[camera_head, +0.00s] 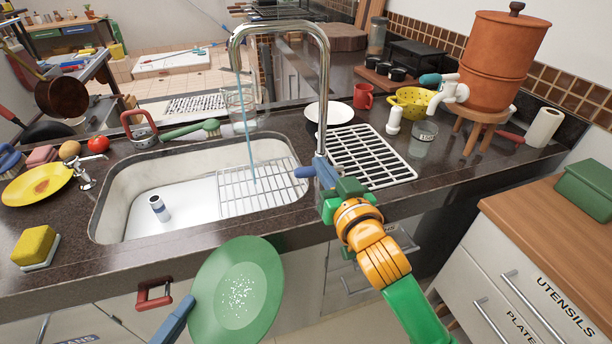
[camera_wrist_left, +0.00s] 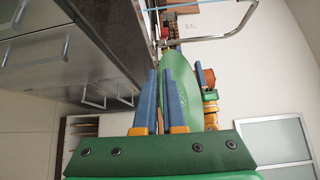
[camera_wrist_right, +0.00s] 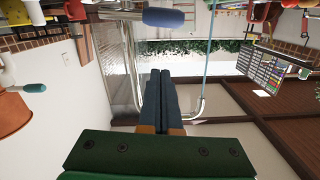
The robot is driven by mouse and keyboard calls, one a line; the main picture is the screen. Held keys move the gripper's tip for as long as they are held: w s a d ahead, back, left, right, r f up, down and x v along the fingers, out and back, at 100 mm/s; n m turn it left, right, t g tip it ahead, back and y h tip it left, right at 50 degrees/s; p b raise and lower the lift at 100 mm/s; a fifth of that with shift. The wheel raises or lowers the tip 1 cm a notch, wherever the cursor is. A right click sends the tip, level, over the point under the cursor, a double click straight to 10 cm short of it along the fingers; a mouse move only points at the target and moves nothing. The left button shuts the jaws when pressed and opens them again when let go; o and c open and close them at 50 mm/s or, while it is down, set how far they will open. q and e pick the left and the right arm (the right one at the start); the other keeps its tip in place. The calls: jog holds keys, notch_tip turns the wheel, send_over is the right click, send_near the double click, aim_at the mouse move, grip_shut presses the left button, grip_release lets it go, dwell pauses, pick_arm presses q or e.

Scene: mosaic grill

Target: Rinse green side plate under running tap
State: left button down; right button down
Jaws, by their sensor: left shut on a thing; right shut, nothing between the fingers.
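The green side plate (camera_head: 262,270) is tilted in front of the counter edge, with white specks across its middle. My left gripper (camera_head: 178,318) is shut on its left rim; the plate also shows edge-on between the fingers in the left wrist view (camera_wrist_left: 178,85). The chrome tap (camera_head: 323,100) arches over the sink (camera_head: 125,215), and a blue water stream (camera_head: 247,130) falls from its spout onto the wire rack (camera_head: 235,190) in the sink. My right gripper (camera_head: 322,172) is shut and empty beside the tap's base, close to the blue tap handle (camera_head: 303,172); contact is unclear.
A yellow sponge (camera_head: 36,246) and a yellow plate (camera_head: 38,184) are on the left counter. The sink's left part is mostly clear.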

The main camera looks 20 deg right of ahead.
aim_at(307, 174)
jog(key=w+f, duration=0.4)
jog(key=shift+w+a, duration=0.1)
jog(key=shift+a, duration=0.2)
jog(key=shift+a+f+n+b, duration=0.15)
jog(key=shift+f+n+b, duration=0.15)
jog(key=shift+f+b, duration=0.25)
jog(key=shift+a+f+n, duration=0.15)
jog(key=shift+f+n, duration=0.35)
jog(key=shift+n, duration=0.1)
